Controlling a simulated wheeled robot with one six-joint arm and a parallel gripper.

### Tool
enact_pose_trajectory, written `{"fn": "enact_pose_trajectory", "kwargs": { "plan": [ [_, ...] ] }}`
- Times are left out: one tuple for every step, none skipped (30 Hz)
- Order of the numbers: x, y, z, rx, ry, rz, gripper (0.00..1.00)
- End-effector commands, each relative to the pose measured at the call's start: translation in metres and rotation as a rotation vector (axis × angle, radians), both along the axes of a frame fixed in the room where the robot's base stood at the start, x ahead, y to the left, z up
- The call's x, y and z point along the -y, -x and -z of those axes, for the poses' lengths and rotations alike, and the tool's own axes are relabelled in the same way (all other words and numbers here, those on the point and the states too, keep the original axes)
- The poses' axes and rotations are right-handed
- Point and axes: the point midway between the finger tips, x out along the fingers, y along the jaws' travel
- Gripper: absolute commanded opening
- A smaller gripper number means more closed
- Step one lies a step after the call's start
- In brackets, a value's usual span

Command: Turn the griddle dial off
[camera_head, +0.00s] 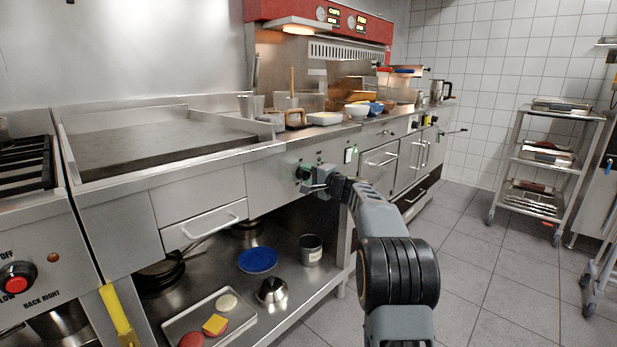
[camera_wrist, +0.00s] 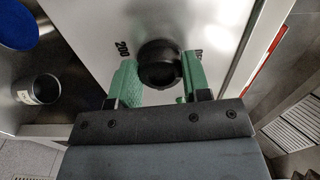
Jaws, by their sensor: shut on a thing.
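The griddle dial (camera_wrist: 160,64) is a round black knob on the steel front panel, with the marking 200 to its left in the wrist view. My gripper (camera_wrist: 160,80) has its two green fingers on either side of the dial and is shut on it. In the head view my gripper (camera_head: 318,181) is at the panel to the right of the griddle (camera_head: 150,140), and the dial (camera_head: 303,173) is partly hidden behind it. The dial's pointer and its off mark cannot be made out.
Below the panel is an open shelf with a blue plate (camera_head: 258,260), a metal cup (camera_head: 311,248) and a tray (camera_head: 168,331) of food pieces. A drawer handle (camera_head: 205,232) sticks out to the left. A wheeled rack (camera_head: 513,185) stands at right. The floor between is clear.

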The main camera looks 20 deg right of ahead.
Motion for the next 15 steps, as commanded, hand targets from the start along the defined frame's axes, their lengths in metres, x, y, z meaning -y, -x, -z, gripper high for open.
{"fn": "enact_pose_trajectory", "kwargs": {
  "plan": [
    [0.0006, -0.0001, -0.0002, 0.01, 0.022, 0.002, 0.2],
    [0.0006, -0.0001, -0.0002, 0.016, 0.035, 0.002, 0.2],
    [0.0006, -0.0001, -0.0001, 0.024, 0.052, 0.002, 0.2],
    [0.0006, -0.0001, -0.0001, 0.029, 0.063, 0.002, 0.2],
    [0.0006, -0.0001, 0.0, 0.034, 0.074, 0.002, 0.2],
    [0.0006, -0.0001, 0.0, 0.04, 0.086, 0.002, 0.2],
    [0.0006, -0.0001, 0.0, 0.044, 0.094, 0.002, 0.2],
    [0.0006, -0.0001, 0.0001, 0.048, 0.101, 0.002, 0.2],
    [0.0006, -0.0001, 0.0001, 0.052, 0.111, 0.002, 0.2],
    [0.0006, -0.0001, 0.0001, 0.054, 0.116, 0.002, 0.2],
    [0.0006, -0.0001, 0.0001, 0.056, 0.121, 0.002, 0.2],
    [0.0007, -0.0001, 0.0001, 0.059, 0.126, 0.002, 0.2],
    [0.0007, -0.0001, 0.0001, 0.06, 0.13, 0.002, 0.2],
    [0.0007, -0.0001, 0.0001, 0.062, 0.133, 0.002, 0.2],
    [0.0007, -0.0001, 0.0001, 0.063, 0.136, 0.002, 0.2]
  ]
}}
